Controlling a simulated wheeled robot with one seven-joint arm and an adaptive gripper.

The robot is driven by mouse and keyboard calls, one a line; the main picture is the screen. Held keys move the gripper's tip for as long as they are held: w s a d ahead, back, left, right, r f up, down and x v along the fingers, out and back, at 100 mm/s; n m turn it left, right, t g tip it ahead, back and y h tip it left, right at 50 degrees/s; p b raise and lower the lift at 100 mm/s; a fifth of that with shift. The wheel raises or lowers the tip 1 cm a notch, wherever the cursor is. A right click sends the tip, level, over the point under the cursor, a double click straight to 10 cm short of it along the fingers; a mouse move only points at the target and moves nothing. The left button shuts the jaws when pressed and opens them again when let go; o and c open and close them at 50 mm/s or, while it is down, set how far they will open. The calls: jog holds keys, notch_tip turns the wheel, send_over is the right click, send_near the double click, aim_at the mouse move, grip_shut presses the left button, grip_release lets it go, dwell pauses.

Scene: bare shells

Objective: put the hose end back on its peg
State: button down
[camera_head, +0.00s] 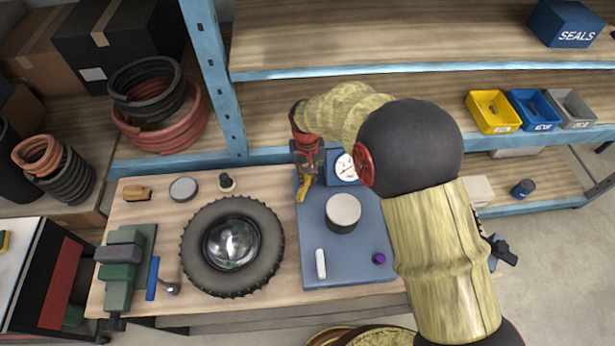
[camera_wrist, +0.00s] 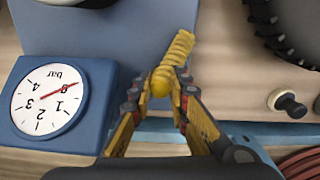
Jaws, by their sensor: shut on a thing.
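My gripper (camera_head: 306,172) is above the far left part of the blue mat (camera_head: 350,268). It is shut on a short yellow coiled hose end (camera_head: 302,190). In the wrist view, the ribbed hose end (camera_wrist: 174,55) stands out from between the fingertips (camera_wrist: 163,88). No hose trailing from it can be made out. I cannot identify the peg for certain. A short black knob on a pale base (camera_head: 227,182) stands on the bench to the left, apart from my gripper. It also shows in the wrist view (camera_wrist: 287,103).
A blue pressure gauge (camera_head: 345,167) stands close right of my gripper. A tyre (camera_head: 192,262) lies left of the mat. A white-topped cylinder (camera_head: 343,211), a white tube (camera_head: 320,263) and a purple-topped piece (camera_head: 379,259) are on the mat. A blue shelf post (camera_head: 218,82) rises behind.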

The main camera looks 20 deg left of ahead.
jog(key=shift+f, duration=0.4)
dwell(0.4)
jog(key=c, duration=1.7)
grip_release()
jog(key=o, duration=0.4)
jog(key=shift+o, duration=1.4)
jog(key=shift+r, duration=0.2)
jog(key=shift+r, duration=0.35)
jog(key=shift+r+p, duration=0.55)
jog(key=shift+r, duration=0.45)
